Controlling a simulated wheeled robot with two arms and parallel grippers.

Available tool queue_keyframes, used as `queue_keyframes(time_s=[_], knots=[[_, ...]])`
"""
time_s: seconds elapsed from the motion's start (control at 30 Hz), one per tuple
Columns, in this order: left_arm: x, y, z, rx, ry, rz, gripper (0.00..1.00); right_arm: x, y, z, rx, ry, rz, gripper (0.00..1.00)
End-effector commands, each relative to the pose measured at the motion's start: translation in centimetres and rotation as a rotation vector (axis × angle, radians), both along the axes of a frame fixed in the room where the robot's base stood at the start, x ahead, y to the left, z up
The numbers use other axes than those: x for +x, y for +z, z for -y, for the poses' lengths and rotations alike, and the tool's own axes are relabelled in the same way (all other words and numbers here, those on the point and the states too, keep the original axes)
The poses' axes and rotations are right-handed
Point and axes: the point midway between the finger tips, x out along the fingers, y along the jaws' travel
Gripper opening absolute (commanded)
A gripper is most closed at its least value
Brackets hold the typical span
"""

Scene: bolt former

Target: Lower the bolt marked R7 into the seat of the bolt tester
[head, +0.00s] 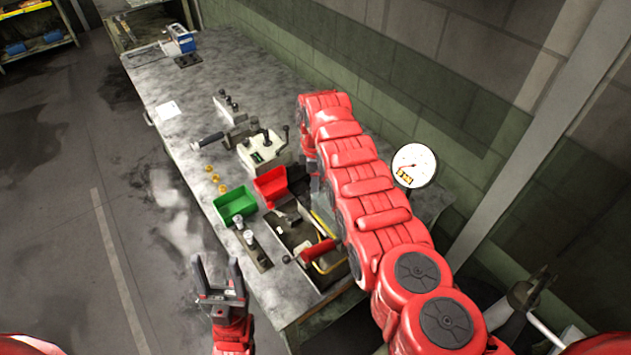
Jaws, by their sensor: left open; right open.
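My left gripper (221,272) is open and empty, in front of the bench's near left edge and apart from everything on it. My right arm reaches over the bench. Its gripper (314,178) is mostly hidden beside the arm, near the red bin, and I cannot see anything held in it. A pale box with black levers (264,150) stands mid-bench and may be the bolt tester. Small bolt-like pieces stand in a dark holder (252,246) near the front edge and in another holder (228,104) further back. The mark R7 is not readable on any of them.
A green bin (236,205) and a red bin (271,186) sit mid-bench, with several brass pieces (214,178) beside them. A dark tray (296,238) holds red-handled tools. A round gauge (414,166) stands right of my arm. The bench's far left is mostly clear.

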Motion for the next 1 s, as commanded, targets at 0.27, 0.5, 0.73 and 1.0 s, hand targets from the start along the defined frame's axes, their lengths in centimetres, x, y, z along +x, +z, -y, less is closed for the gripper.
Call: queue_keyframes(time_s=[0.27,0.5,0.73,1.0], knots=[[0.0,-1.3,0.0,0.0,0.0,0.0,0.6,0.2,1.9,0.0,0.001,-0.001,0.004,0.65],[0.0,-3.3,0.0,0.0,0.0,0.0,0.6,0.1,6.6,0.0,0.001,0.0,0.004,0.65],[0.0,-4.1,0.0,0.0,0.0,0.0,0.6,0.2,10.1,0.0,0.001,0.0,0.001,0.65],[0.0,-1.3,0.0,0.0,0.0,0.001,0.6,0.0,14.7,0.0,0.0,0.0,-0.001,0.65]])
